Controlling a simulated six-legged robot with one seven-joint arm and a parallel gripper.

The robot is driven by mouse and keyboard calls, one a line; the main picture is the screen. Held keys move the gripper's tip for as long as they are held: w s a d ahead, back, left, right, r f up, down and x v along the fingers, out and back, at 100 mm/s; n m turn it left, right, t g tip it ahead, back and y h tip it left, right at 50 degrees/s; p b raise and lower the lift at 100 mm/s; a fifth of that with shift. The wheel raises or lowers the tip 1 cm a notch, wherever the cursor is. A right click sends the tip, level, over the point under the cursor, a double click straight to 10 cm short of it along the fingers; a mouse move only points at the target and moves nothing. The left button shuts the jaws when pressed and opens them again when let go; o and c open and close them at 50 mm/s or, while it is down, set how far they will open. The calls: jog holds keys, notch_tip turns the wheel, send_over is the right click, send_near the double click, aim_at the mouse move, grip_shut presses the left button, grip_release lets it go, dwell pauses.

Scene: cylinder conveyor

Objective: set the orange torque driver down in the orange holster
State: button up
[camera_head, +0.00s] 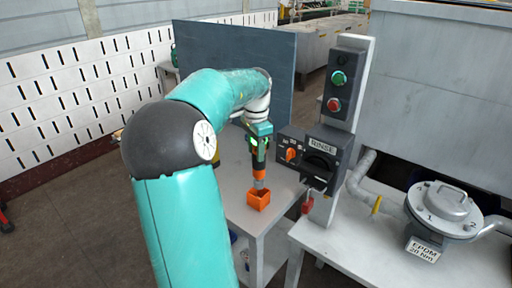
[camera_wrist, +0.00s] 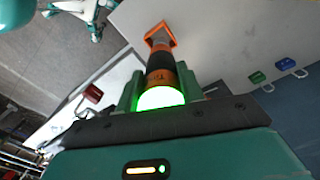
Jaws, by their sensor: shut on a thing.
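The torque driver (camera_head: 259,175) is upright in my gripper (camera_head: 260,150), with an orange band, a dark body and a grey lower shaft. In the wrist view, the driver (camera_wrist: 161,76) lies between the gripper's two green fingers (camera_wrist: 160,90), and its near end glows green. The orange holster (camera_head: 258,200) is a small open box near the front edge of the grey table. The driver's shaft reaches down to the holster's mouth. The holster also shows in the wrist view (camera_wrist: 152,31), around the far end of the shaft. How deep the tip sits is hidden.
A dark control box (camera_head: 308,158) with an orange knob and a RINSE label stands close right of my gripper. A red padlock-like piece (camera_head: 307,205) hangs below it. A post with green and red buttons (camera_head: 343,85) rises behind. The grey table (camera_head: 232,205) is clear left of the holster.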

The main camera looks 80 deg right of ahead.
aim_at(256, 169)
jog(key=shift+f, duration=2.45)
jog(key=shift+f, duration=1.45)
jog(key=o, duration=1.4)
jog(key=shift+c, duration=0.2)
